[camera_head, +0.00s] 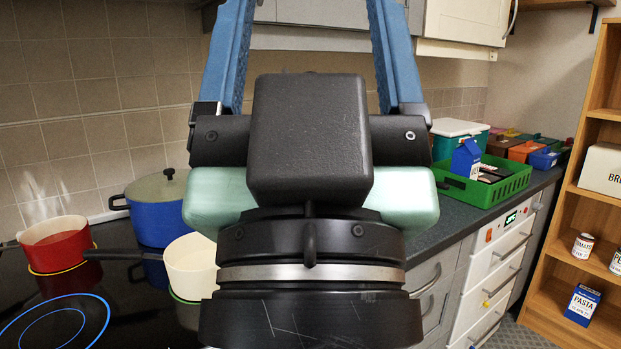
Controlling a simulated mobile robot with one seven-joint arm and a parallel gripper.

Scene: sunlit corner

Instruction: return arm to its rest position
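My gripper (309,22) fills the middle of the head view, seen from its wrist side and pointing up. Its two blue fingers stand wide apart, and their tips run out of the top edge. The gap between them shows only cupboard fronts and wall tiles, with nothing held. The black wrist and pale green gripper body hide part of the counter behind.
A red pot (55,245), a cream saucepan (192,266) and a lidded blue pot (158,208) stand on the black hob at left. A green crate (487,189) holds items on the right counter. A wooden shelf (567,195) stands at far right.

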